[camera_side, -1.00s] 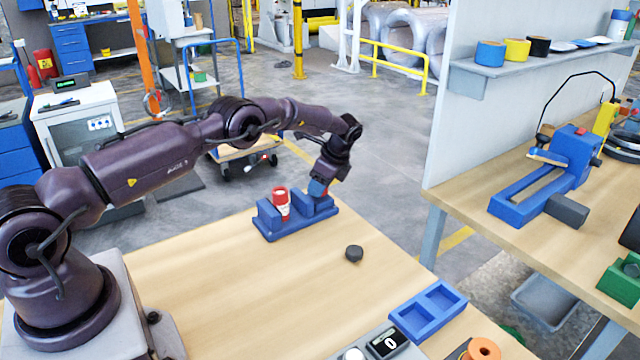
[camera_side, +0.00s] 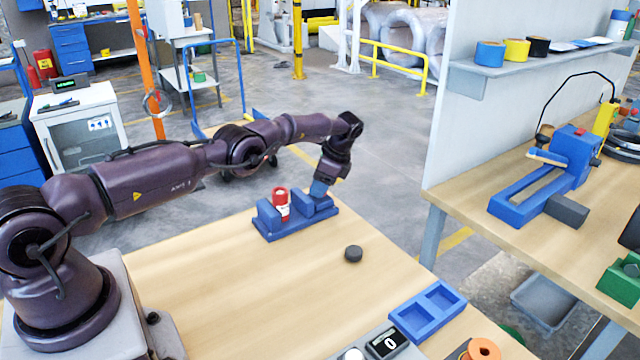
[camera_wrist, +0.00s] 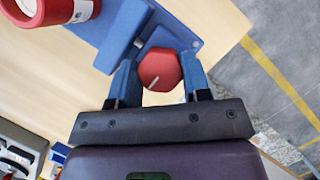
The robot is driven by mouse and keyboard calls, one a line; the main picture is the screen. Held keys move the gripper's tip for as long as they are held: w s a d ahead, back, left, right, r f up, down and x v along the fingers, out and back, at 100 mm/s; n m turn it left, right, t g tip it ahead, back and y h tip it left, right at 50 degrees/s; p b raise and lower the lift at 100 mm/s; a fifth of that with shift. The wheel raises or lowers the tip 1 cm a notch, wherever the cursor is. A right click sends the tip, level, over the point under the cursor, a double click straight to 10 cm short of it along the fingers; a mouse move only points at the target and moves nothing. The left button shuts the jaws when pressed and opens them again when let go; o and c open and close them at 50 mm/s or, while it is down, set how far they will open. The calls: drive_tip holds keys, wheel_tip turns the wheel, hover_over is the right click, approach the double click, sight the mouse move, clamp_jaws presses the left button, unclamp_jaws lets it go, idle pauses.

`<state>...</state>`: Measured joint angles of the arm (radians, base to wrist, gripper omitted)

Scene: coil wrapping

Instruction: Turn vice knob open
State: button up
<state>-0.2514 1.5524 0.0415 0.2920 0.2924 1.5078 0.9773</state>
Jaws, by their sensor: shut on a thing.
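The blue vice (camera_side: 296,220) sits on the far end of the wooden table; part of it also shows in the wrist view (camera_wrist: 113,45). Its red knob (camera_wrist: 160,70), hexagonal with a white line on its face, lies between the two blue fingers of my gripper (camera_wrist: 158,82). My gripper is shut on the knob in the wrist view. In the side view my gripper (camera_side: 318,190) points down at the vice's right end and hides the knob. A red and white can (camera_side: 281,204) stands upright in the vice; it also shows in the wrist view (camera_wrist: 55,10).
A dark round cap (camera_side: 353,254) lies on the table in front of the vice. A blue two-compartment tray (camera_side: 412,325) and a counter reading 0 (camera_side: 388,343) are at the near right. The table's middle is clear.

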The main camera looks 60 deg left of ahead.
drive_tip(key=shift+d, duration=0.1)
drive_tip(key=o, duration=0.9)
drive_tip(key=shift+d, duration=0.1)
drive_tip(key=shift+w+d+r, duration=0.15)
drive_tip(key=shift+w+r, duration=0.05)
drive_tip(key=shift+w, duration=0.05)
drive_tip(key=d+r+n+t, duration=0.1)
drive_tip(key=w+d+r+n+t, duration=0.1)
drive_tip(key=shift+w+r+h, duration=0.15)
drive_tip(key=shift+r+h, duration=0.15)
drive_tip(key=shift+r, duration=0.1)
drive_tip(key=s+r+n+t, duration=0.5)
drive_tip(key=s+r+n, duration=0.2)
drive_tip(key=r+n, duration=0.3)
drive_tip(key=shift+n, duration=0.8)
drive_tip(key=x, duration=1.4)
drive_tip(key=shift+w+d+f, duration=0.1)
